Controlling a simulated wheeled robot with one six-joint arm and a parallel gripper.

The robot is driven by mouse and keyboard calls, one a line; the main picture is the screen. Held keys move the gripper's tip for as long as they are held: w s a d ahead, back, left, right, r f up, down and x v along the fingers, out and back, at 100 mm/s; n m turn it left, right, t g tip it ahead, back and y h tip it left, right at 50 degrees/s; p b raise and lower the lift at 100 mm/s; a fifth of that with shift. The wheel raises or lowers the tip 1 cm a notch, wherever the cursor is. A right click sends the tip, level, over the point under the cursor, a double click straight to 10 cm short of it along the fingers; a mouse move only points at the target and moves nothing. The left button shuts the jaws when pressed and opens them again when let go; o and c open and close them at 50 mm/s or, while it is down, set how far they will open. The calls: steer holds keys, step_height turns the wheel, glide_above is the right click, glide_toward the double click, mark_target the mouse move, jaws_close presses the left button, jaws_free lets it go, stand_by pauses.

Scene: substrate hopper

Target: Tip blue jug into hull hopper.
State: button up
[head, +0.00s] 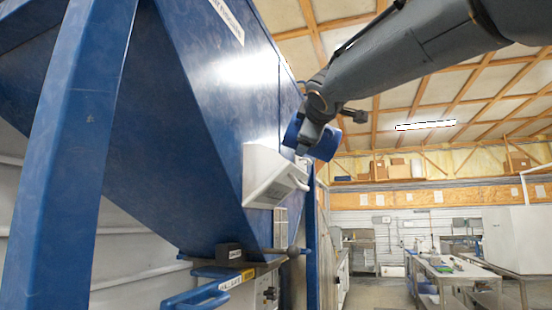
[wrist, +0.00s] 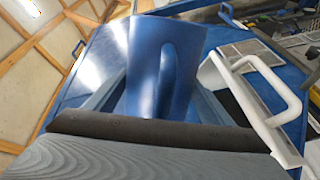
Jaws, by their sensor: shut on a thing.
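The blue jug (head: 326,144) is held up beside the right side of the big blue hopper (head: 205,120), close to its wall in the head view. In the wrist view the jug (wrist: 188,50) fills the upper middle, with its handle toward me. My gripper (head: 307,138) is shut on the jug; its fingers show on both sides of the handle in the wrist view (wrist: 160,108). The jug's contents are hidden, and I cannot tell its exact tilt. The hopper carries a white label (head: 227,20), too slanted to read surely.
A white box-like part with a handle (head: 272,178) juts from the hopper wall just below the jug. A blue post (head: 75,150) stands at left. A blue handle (head: 205,293) is low in front. Work tables (head: 450,270) stand far right, with open floor before them.

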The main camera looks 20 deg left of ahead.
steer(key=f+n, duration=0.1)
steer(key=n, duration=0.1)
steer(key=a+f+n+b, duration=0.1)
steer(key=shift+s+a+f+n, duration=0.1)
steer(key=shift+s+f+n, duration=0.1)
steer(key=shift+n, duration=0.2)
steer(key=shift+a+f+n, duration=0.2)
steer(key=shift+a+n, duration=0.05)
steer(key=shift+n, duration=0.55)
steer(key=shift+s+a+r+n+p, duration=0.15)
steer(key=shift+a+r+n+p, duration=0.05)
steer(key=shift+r+n+p, duration=0.25)
steer(key=shift+s+a+r+n+p, duration=0.1)
steer(key=shift+a+r+n+p, duration=0.15)
steer(key=shift+n+p, duration=0.4)
steer(key=shift+f, duration=0.1)
